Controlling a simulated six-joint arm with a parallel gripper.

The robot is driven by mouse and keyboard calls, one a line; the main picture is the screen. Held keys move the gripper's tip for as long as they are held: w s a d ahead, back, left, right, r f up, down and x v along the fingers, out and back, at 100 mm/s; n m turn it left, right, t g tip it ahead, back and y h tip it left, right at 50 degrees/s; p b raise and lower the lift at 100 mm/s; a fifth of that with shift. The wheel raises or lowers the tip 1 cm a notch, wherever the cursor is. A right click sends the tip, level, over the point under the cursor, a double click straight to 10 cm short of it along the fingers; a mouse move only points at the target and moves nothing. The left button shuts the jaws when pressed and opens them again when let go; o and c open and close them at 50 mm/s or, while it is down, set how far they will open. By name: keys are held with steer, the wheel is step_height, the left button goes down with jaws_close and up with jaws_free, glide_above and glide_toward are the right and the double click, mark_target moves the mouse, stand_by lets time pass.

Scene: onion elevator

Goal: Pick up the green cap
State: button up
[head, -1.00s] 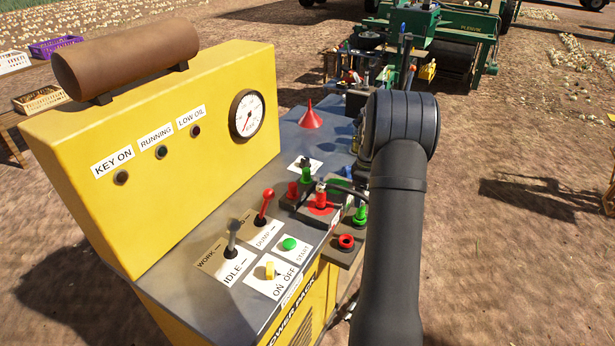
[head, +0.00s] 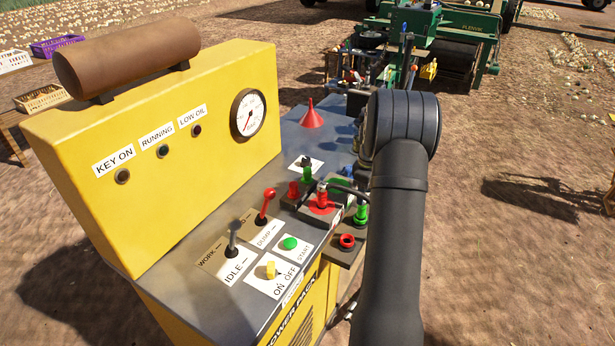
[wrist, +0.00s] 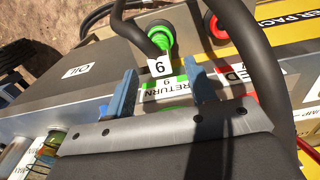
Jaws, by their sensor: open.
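In the head view, green fittings stand on the power pack's panel, one upright at the back (head: 307,174) and one beside my arm (head: 361,213). I cannot tell which is the green cap. In the wrist view, a bright green ribbed, ringed piece (wrist: 160,37) sits beyond my fingertips, next to a black hose and a white tag marked 9 (wrist: 159,67). My gripper (wrist: 158,70) is open, its two blue fingers apart above the RETURN label (wrist: 165,143), with nothing seen between them but the tag and label. My arm hides the gripper in the head view.
A red ring (wrist: 214,25) sits right of the green piece, and a black hose (wrist: 250,50) loops close to my right finger. Open dirt lies right.

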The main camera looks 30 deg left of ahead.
mark_target(308, 169)
steer(key=s+a+r+m+t+y, duration=0.1)
steer(key=s+a+r+m+y, duration=0.1)
steer(key=a+r, duration=0.6)
steer(key=s+a+r+m+t+y, duration=0.1)
steer(key=s+a+r+m+y, duration=0.3)
steer(key=r, duration=0.6)
steer(key=shift+n+h, duration=0.7)
steer(key=shift+h, duration=0.2)
steer(key=x, duration=1.1)
steer(key=a+x, duration=0.1)
steer(key=x, duration=0.5)
steer(key=shift+w+a+f, duration=0.1)
steer(key=shift+w, duration=0.2)
steer(key=c, duration=1.1)
steer(key=shift+o, duration=0.2)
